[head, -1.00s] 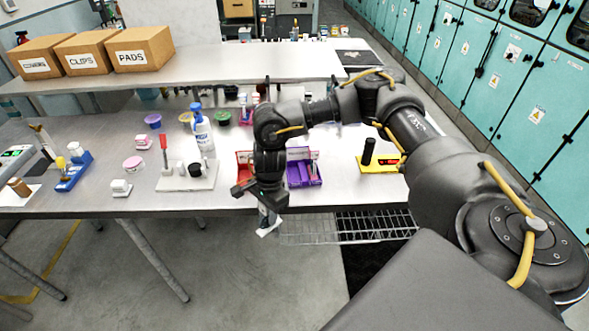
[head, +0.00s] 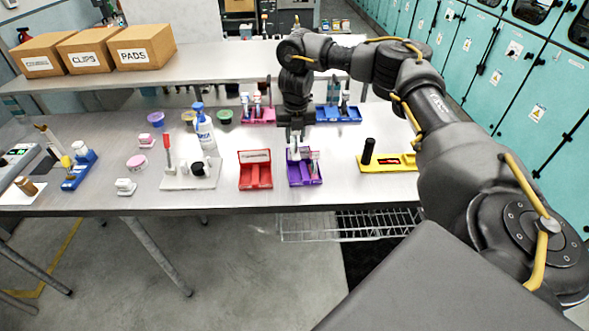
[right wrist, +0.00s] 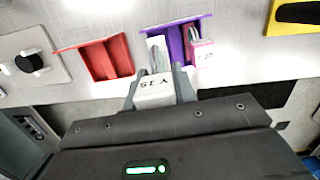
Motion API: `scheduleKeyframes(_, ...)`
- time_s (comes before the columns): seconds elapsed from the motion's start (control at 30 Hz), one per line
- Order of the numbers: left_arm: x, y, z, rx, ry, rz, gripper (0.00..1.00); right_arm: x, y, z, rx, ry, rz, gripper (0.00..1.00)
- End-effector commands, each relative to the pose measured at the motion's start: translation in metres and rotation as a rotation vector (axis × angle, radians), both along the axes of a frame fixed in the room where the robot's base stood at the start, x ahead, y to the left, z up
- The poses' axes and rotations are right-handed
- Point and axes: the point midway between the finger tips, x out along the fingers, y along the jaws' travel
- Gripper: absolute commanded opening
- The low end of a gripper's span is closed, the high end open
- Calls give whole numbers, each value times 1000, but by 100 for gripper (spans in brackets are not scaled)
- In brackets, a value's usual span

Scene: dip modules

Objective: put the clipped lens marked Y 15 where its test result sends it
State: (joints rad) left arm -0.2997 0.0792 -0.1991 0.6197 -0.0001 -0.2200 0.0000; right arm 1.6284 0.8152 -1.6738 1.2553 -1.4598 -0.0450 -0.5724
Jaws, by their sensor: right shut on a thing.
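My right gripper (head: 296,150) is shut on the clipped lens, whose white tag reads Y 15 in the right wrist view (right wrist: 154,89). The tag appears upside down there, between the two fingers. The lens is at the purple tray (head: 306,181), over its left part; I cannot tell whether it touches the tray. A pink-edged piece with a white tag (right wrist: 201,54), perhaps Y 20, stands in the tray's right part. The red tray (head: 255,184) is just left of it, with a pale label at its back and its front compartments looking empty. My left gripper is not in view.
A yellow block with a black post (head: 368,151) stands to the right. A pink rack (head: 258,116) and a blue rack (head: 338,116) stand behind. A white board (head: 190,180) with a red-handled tool and a spray bottle (head: 203,130) are left. The front table edge is close.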

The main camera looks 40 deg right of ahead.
Motion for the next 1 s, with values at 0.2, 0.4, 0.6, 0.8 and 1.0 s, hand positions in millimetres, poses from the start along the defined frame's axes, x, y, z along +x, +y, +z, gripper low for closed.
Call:
scheduleKeyframes(0.2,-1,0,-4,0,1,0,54,-1,1,-38,3,7,2,4)
scheduleKeyframes(0.4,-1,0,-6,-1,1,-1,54,-1,1,-58,1,3,4,4)
scheduleKeyframes(0.6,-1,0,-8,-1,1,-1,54,-1,1,-67,0,3,4,4)
scheduleKeyframes(0.8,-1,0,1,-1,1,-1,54,-2,0,-93,-1,5,4,4)
scheduleKeyframes(1.0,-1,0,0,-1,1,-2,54,-1,0,-100,-1,2,5,4)
